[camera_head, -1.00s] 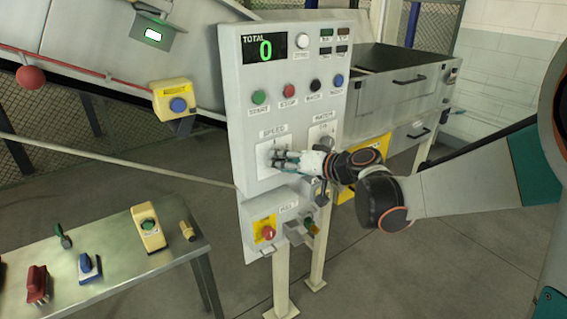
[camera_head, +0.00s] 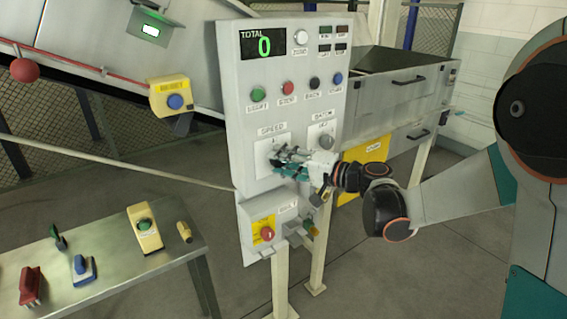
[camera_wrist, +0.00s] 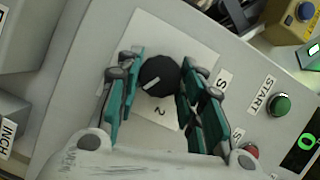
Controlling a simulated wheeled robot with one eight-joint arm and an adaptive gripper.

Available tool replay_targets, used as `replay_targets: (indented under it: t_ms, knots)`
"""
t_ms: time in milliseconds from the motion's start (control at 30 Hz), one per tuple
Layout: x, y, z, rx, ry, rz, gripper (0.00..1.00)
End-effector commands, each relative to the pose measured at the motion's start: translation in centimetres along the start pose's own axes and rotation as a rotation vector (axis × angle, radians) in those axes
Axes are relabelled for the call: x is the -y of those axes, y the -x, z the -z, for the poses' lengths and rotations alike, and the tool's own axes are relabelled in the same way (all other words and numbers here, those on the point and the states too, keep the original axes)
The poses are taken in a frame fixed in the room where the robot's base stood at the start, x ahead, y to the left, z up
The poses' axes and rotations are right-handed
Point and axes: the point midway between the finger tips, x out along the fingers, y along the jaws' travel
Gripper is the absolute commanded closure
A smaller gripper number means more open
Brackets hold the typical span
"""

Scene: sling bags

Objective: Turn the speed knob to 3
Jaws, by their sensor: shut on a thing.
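The speed knob (camera_wrist: 158,76) is round and black with a white pointer line, on a white dial plate (camera_wrist: 190,45). In the wrist view its line slants toward the lower left, and a printed "2" shows just below the knob. My gripper (camera_wrist: 156,86) has its teal fingers on both sides of the knob, shut on it. In the head view my gripper (camera_head: 279,157) is at the plate under the SPEED label (camera_head: 271,129) and hides the knob. The other dial numbers are hidden or too small to read.
The grey control panel (camera_head: 240,110) also bears the batch knob (camera_head: 325,142), a row of buttons and a total display (camera_head: 264,44) reading 0. A red stop button (camera_head: 267,233) sits below. A metal table (camera_head: 110,275) with several items stands at the lower left.

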Motion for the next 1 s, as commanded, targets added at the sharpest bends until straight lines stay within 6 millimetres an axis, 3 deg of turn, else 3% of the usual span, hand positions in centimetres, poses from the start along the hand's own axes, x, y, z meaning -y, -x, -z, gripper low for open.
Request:
replay_targets:
  t_ms: [500,533,600,1000]
  knots:
    - [-0.08,0.04,-0.01,0.0,-0.02,0.007,0.89]
    - [-0.08,0.04,-0.01,0.0,-0.02,0.007,0.63]
    - [-0.07,0.04,-0.01,0.0,-0.02,0.007,0.47]
    - [-0.04,0.28,0.02,-0.001,-0.019,0.008,0.45]
